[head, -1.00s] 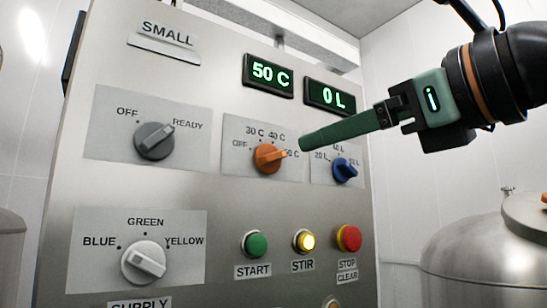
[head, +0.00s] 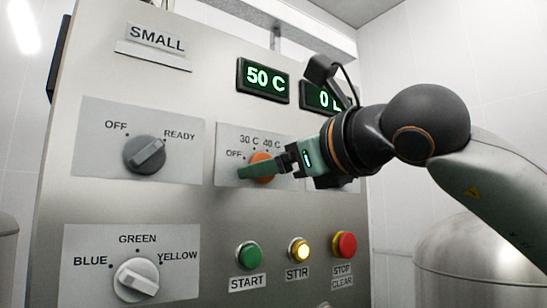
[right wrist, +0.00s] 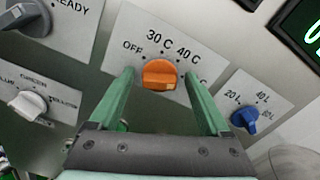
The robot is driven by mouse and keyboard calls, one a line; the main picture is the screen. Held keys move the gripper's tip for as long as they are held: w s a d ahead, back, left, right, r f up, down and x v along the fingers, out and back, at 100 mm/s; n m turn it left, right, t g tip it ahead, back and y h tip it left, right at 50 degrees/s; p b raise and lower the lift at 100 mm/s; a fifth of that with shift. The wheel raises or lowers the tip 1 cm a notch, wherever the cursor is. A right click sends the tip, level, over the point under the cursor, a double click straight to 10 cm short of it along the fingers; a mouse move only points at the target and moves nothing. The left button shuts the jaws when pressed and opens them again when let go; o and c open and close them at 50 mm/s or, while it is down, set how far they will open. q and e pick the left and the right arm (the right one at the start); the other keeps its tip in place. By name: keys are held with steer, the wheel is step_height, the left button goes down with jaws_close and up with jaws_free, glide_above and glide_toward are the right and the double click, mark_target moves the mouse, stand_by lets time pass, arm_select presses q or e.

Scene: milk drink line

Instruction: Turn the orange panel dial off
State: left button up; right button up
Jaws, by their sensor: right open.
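The orange dial (head: 262,160) sits on the panel below the green 50 C display (head: 263,78). OFF is at its left, with 30 C and 40 C above it. It also shows whole in the right wrist view (right wrist: 159,74). My right gripper (head: 241,172) is at the dial, and its green fingers partly cover it in the head view. In the right wrist view the fingers (right wrist: 160,80) are apart, one on each side of the dial, with visible gaps. Whether they touch the panel cannot be told. My left gripper is not in view.
A grey OFF/READY dial (head: 146,154) is to the left and a blue dial (right wrist: 244,117) to the right. Below are a white supply dial (head: 136,281), a green START button (head: 248,255), a lit yellow STIR button (head: 299,250) and a red STOP button (head: 343,244).

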steer(key=c, duration=1.2)
steer(key=shift+c, duration=0.2)
steer(key=shift+n, duration=0.3)
steer(key=shift+f+n+p, duration=0.15)
steer(key=shift+n+p, duration=0.7)
steer(key=shift+n, duration=3.55)
steer(key=shift+f+n+p, duration=0.2)
steer(key=shift+n+p, duration=0.7)
steer(key=shift+n, duration=3.5)
steer(key=shift+f+n+p, duration=0.15)
steer(key=shift+n+p, duration=0.7)
steer(key=shift+n, duration=3.55)
